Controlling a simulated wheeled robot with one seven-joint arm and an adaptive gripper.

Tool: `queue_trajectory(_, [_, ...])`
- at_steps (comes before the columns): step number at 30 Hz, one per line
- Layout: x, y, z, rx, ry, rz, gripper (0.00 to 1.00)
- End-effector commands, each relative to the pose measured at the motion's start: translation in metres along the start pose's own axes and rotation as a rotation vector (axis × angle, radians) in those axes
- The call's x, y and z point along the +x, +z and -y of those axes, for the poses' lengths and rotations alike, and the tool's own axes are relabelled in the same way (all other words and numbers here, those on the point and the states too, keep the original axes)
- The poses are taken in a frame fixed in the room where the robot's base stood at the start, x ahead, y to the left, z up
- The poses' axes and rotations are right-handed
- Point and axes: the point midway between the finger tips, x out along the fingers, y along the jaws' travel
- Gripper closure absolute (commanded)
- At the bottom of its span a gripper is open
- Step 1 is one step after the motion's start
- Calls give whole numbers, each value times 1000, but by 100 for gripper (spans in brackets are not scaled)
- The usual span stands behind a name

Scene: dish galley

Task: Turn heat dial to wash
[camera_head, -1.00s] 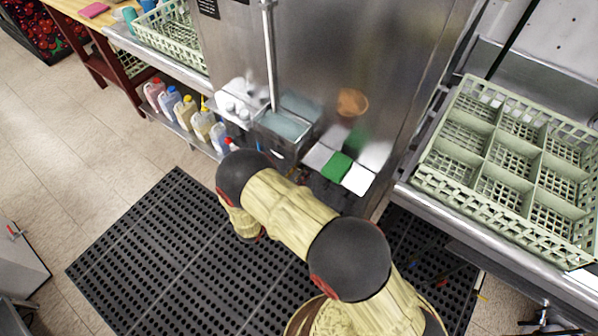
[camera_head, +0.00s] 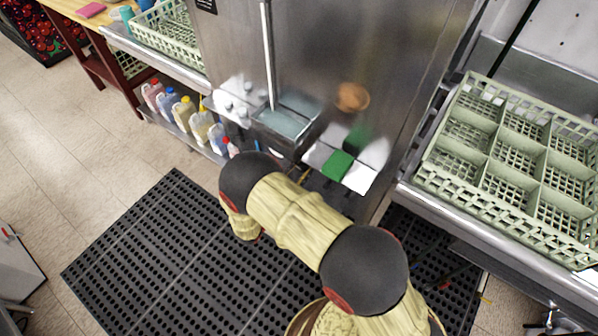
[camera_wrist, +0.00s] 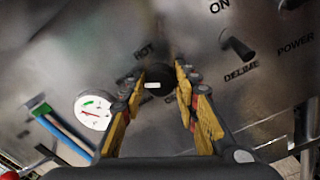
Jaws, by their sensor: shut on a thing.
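In the wrist view, the heat dial (camera_wrist: 159,73) is a dark round knob with a short white mark on its face. A "HOT" label shows on the metal panel just above and left of it. My gripper (camera_wrist: 160,78) has its yellow-padded fingers on either side of the dial and is shut on it. Other lettering close to the dial is partly covered by the fingers and too blurred to read. In the head view, my arm hides the gripper and the dial.
A white round gauge (camera_wrist: 93,110) is left of the fingers; a switch lever (camera_wrist: 237,45) marked "ON" and "DELIME" is to the right. A pale green rack (camera_head: 440,172) stands on the right counter. Several bottles (camera_head: 183,112) line a low shelf. A black mat (camera_head: 165,250) covers the floor.

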Motion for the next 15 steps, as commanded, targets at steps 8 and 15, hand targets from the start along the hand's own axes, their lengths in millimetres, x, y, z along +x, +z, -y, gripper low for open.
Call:
queue_trajectory(8, [0,0,0,35,0,-1,95])
queue_trajectory(15, [0,0,0,36,0,-1,95])
